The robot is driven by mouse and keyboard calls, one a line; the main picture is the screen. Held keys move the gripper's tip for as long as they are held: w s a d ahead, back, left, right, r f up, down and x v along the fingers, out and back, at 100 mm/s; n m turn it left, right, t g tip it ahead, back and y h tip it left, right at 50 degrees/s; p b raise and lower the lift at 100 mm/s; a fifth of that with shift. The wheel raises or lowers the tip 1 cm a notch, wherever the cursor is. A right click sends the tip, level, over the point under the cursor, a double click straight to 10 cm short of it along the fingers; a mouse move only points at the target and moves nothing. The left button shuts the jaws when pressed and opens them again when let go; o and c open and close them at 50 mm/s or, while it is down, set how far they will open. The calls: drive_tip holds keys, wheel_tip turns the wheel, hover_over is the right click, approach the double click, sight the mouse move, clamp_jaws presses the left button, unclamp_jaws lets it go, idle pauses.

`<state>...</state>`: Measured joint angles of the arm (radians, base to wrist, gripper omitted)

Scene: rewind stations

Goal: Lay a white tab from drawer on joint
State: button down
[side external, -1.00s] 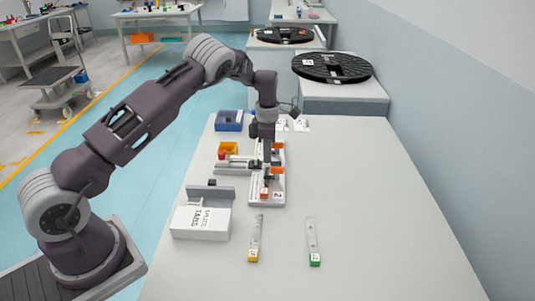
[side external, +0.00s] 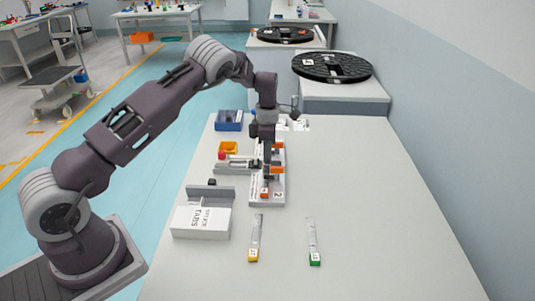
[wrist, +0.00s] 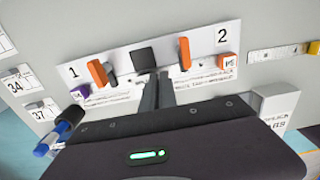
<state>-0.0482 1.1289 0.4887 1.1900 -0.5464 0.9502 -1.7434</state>
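My gripper (side external: 267,160) is low over a white splice plate (side external: 278,188). In the wrist view the gripper's two fingers (wrist: 157,80) are close together, with no white tab visible at their tips. The plate in the wrist view (wrist: 72,72) is marked 1 and 2, with an orange lever near each number (wrist: 97,73) (wrist: 184,53). A dark square (wrist: 145,57) sits between the levers, just beyond the fingertips. I cannot make out the joint itself. The white tabs box (side external: 202,222) stands to the left front; no open drawer shows.
Two strips, yellow-ended (side external: 255,238) and green-ended (side external: 313,241), lie in front. A black reel (side external: 332,67) is behind. The table's right side is clear.

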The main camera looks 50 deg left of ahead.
drive_tip(key=shift+f, duration=0.85)
drive_tip(key=c, duration=1.6)
unclamp_jaws()
wheel_tip(320, 180, up, 7)
drive_tip(key=shift+r, duration=0.1)
